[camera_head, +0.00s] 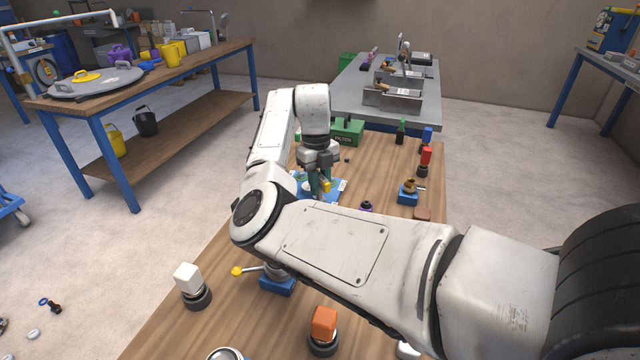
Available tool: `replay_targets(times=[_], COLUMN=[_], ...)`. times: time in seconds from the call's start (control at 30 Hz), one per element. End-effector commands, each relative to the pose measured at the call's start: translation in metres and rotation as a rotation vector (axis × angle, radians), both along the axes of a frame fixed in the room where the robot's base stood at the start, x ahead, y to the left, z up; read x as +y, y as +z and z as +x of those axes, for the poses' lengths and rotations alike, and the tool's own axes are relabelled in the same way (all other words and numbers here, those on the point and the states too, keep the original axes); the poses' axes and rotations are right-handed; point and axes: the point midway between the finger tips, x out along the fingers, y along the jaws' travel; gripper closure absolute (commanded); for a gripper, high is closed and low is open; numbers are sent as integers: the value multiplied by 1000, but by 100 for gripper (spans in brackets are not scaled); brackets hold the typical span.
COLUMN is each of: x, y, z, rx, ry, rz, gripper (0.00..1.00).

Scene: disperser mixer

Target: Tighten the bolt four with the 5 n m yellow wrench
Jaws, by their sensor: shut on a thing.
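My gripper (320,178) points down over the wooden table, just in front of the green FILTER box. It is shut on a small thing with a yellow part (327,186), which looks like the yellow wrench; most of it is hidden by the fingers. Below the gripper is a blue plate (305,188) with pale patches, partly covered by the gripper and my arm. Bolt four cannot be made out, and I cannot tell whether the wrench touches a bolt.
The green FILTER box (348,132) stands behind the gripper. Blue blocks with fittings (408,196), a red-topped item (425,156), an orange-topped item (324,324) and a white-topped item (188,280) stand around the wooden table. A yellow-ended lever (238,271) juts out at the left.

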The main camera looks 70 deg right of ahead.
Motion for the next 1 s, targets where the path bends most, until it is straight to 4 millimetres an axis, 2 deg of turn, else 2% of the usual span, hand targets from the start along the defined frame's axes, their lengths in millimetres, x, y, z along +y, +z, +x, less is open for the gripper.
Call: replay_targets(times=[0.07,0.1,0.4,0.77,1.0], x=[1,1,1,0,0], y=[-5,-5,-2,-1,-1], z=[-2,-1,0,0,0], rx=[2,4,2,1,1], ry=[-91,-93,-86,-85,-85], rz=[7,7,3,1,1], gripper=[100,74,47,48,71])
